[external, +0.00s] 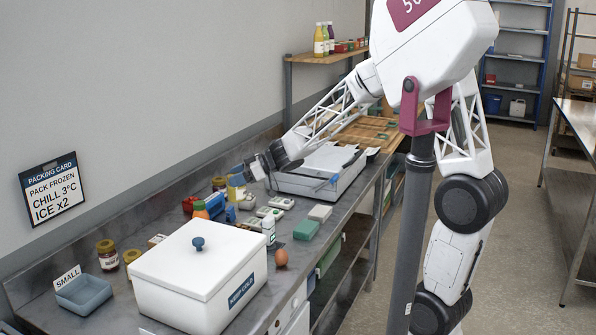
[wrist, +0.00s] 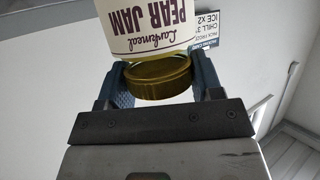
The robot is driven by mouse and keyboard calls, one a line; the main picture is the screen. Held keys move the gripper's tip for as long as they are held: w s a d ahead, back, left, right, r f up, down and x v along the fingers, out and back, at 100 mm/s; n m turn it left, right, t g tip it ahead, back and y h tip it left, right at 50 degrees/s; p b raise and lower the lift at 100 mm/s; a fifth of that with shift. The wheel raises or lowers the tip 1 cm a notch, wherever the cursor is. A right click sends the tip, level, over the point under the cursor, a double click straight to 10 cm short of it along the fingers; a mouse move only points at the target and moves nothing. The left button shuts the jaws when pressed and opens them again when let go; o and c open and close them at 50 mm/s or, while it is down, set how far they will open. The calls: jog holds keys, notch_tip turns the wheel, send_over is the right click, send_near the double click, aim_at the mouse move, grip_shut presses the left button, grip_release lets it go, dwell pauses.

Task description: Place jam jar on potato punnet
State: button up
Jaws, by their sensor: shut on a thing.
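My gripper (wrist: 160,85) is shut on the jam jar (wrist: 150,35), its fingers on either side of the gold lid. The jar has a cream label reading "Pear Jam". In the external view my gripper (external: 250,171) is above the far part of the steel counter, and the jar (external: 236,182) shows as a small yellow and white shape at its tip. I cannot tell whether the jar clears the items below it. I cannot make out a potato punnet for certain; it may be hidden among the crowded small items.
A white lidded cool box (external: 190,285) stands at the near end, with an empty blue tray (external: 83,296) beside it. Two jars (external: 107,257) stand behind. Bottles, packs and an egg (external: 281,258) crowd the middle. A white metal tray (external: 310,180) lies under my arm.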

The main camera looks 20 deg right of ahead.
aim_at(237, 194)
jog(key=shift+f, duration=3.05)
jog(key=shift+f, duration=0.1)
jog(key=shift+f, duration=1.8)
jog(key=shift+f, duration=0.15)
jog(key=o, duration=1.1)
jog(key=shift+v, duration=6.05)
